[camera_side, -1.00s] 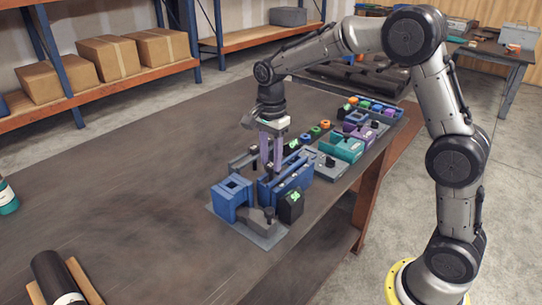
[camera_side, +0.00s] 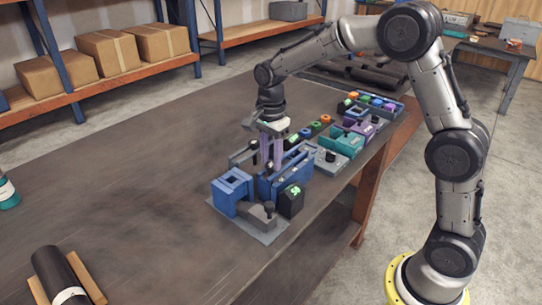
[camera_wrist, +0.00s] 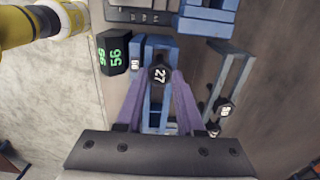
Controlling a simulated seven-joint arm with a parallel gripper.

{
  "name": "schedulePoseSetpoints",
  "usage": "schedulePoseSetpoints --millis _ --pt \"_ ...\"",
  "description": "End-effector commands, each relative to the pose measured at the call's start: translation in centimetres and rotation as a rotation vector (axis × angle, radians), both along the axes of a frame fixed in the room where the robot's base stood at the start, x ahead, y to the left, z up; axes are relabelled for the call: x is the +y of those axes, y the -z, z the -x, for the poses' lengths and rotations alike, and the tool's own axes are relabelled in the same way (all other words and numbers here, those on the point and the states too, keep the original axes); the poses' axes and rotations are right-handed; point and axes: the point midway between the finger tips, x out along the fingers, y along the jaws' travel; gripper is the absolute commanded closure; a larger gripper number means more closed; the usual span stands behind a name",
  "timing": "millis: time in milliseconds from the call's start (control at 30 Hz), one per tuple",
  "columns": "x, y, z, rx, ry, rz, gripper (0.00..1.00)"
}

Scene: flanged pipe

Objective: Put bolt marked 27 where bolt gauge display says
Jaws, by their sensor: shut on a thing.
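My gripper (camera_wrist: 158,82) has purple fingers and is shut on a dark hex bolt marked 27 (camera_wrist: 159,75), above the long blue gauge (camera_wrist: 167,52). In the side view my gripper (camera_side: 271,155) is low over this blue gauge (camera_side: 296,177); I cannot tell whether the bolt touches it. A black display box (camera_wrist: 114,52) beside the gauge shows green digits that read 56. The display box (camera_side: 292,199) also shows in the side view, its digits small. The bolt's shank is hidden beneath its head.
A bolt (camera_wrist: 135,63) with unclear digits sits left of the held one. A grey rack (camera_wrist: 231,78) at right holds two marked bolts. Coloured blocks (camera_side: 345,142) stand behind. The table's left is mostly clear.

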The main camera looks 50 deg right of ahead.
Motion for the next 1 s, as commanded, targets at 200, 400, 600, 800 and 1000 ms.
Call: schedulePoseSetpoints --millis 200,400,600,800,1000 --pt "0.00 0.01 -0.02 -0.001 0.000 0.000 1.00" --pt "0.00 0.00 -0.03 -0.001 0.000 0.000 0.51" --pt "0.00 0.00 -0.02 -0.001 0.000 0.000 0.28" --pt "0.00 0.06 0.01 0.000 0.000 0.000 0.17" --pt "0.00 0.05 0.01 0.000 0.000 0.000 0.03"
